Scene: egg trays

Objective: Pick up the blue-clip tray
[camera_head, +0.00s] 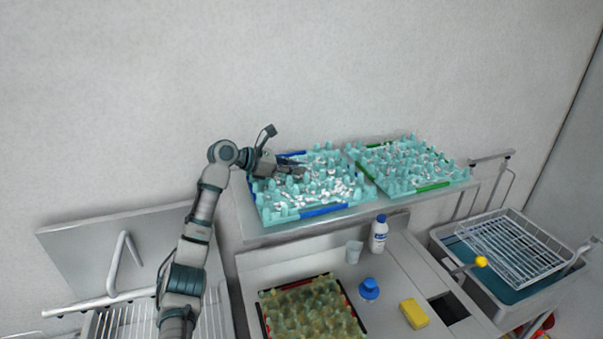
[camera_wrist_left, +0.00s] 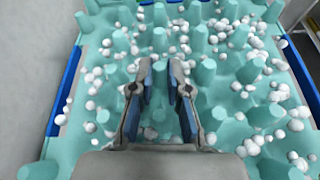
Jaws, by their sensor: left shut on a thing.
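The blue-clip tray (camera_head: 268,213) is a teal egg tray with blue clips on its front and back edges, lying on the left part of the shelf. Small white egg-like balls are scattered among its upright pegs. My left gripper (camera_head: 298,170) reaches over it from the left side, low among the pegs. In the left wrist view the gripper (camera_wrist_left: 168,82) is shut on a peg of the tray (camera_wrist_left: 75,150), with a blue clip at each side of the picture. The fingers hide part of the peg. My right gripper is not in view.
A similar tray with green clips (camera_head: 399,194) sits close to its right on the shelf (camera_head: 300,230). Below are a dark tray (camera_head: 266,318), a cup (camera_head: 354,252), a bottle (camera_head: 378,235), a blue object (camera_head: 369,289) and a yellow sponge (camera_head: 414,313). A bin with a wire rack (camera_head: 515,252) stands right.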

